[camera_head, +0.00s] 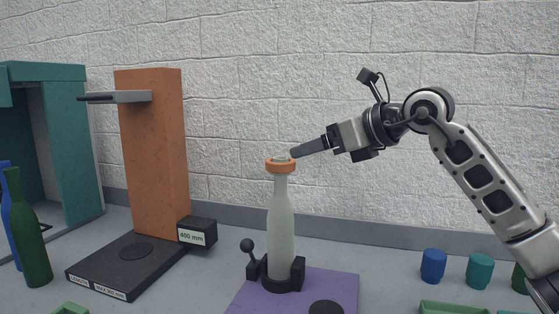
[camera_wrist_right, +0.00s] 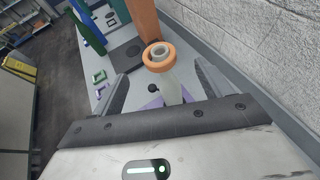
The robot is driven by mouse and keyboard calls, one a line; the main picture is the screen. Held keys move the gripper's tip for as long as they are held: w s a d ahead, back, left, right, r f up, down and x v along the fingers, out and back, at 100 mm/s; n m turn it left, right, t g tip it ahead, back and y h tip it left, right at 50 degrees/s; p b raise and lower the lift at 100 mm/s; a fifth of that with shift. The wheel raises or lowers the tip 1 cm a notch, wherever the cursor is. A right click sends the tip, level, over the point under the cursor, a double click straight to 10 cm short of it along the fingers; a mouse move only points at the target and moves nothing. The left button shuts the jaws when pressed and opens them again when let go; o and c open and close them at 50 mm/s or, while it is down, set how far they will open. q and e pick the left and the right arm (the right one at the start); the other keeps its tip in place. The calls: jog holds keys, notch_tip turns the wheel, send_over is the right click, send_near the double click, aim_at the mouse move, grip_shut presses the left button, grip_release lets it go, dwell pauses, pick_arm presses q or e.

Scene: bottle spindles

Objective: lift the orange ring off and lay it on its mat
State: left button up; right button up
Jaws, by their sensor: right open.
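The orange ring (camera_head: 280,168) sits around the neck of a pale bottle (camera_head: 281,220), just below its mouth. The bottle stands upright in a black clamp holder (camera_head: 283,283). In the right wrist view the ring (camera_wrist_right: 149,62) shows from above, with the bottle mouth inside it. My right gripper (camera_head: 293,153) is open and comes from the right, its fingertips close beside and slightly above the ring. In the right wrist view the ring lies ahead, between the two spread fingers. I cannot tell whether a finger touches it. No orange mat shows clearly. My left gripper is not in view.
A purple mat (camera_head: 252,290) with a black disc (camera_head: 326,308) lies around the holder. An orange gauge stand (camera_head: 155,150) with a black base (camera_head: 110,272) stands left. Green and blue bottles are at far left. Blue (camera_head: 433,265) and teal (camera_head: 480,271) cups stand right. A wall is behind.

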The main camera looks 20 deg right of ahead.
aim_at(283, 159)
jog(key=shift+f+p+x, duration=0.1)
jog(key=shift+p+x, duration=0.4)
jog(key=shift+x, duration=1.65)
jog(key=shift+f+p+x, duration=0.15)
jog(key=shift+p+x, duration=0.3)
jog(key=shift+x, duration=1.75)
jog(key=shift+s, duration=0.25)
jog(key=c, duration=1.1)
jog(key=shift+r, duration=0.2)
